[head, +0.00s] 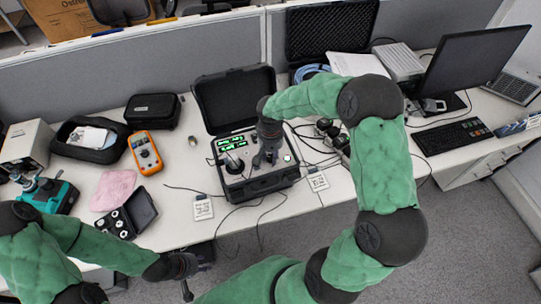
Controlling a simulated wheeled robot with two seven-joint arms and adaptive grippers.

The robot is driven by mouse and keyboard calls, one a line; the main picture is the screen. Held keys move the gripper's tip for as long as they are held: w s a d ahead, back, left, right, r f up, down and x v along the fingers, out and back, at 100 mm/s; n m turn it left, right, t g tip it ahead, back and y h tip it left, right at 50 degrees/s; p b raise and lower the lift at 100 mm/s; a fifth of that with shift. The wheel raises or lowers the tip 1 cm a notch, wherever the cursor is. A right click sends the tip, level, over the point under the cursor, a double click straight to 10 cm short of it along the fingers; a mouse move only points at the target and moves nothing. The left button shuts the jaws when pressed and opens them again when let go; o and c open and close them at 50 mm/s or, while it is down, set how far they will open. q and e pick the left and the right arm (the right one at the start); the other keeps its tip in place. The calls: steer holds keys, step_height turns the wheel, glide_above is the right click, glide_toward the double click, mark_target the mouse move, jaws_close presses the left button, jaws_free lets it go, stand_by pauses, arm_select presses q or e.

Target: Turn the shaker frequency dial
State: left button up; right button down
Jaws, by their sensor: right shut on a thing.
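The shaker calibrator (262,188) is a black case with its lid (235,98) raised, standing on the white desk. Its panel has green lit displays (231,142) and a dark round part at the left. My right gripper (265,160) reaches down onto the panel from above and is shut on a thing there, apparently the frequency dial. The gripper hides the dial, so its setting cannot be read. My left gripper (197,273) is low in front of the desk edge, away from the calibrator, with its fingers apart and empty.
An orange multimeter (145,152), a pink cloth (114,190) and open black cases lie to the left. Cables and small printed cards (203,208) lie around the calibrator. A monitor (474,62) and keyboard (452,137) stand at the right. A grey partition runs behind.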

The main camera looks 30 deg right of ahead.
mark_target(271, 157)
stand_by(0.3)
steer(key=c, duration=1)
jaws_free()
step_height(271, 157, up, 12)
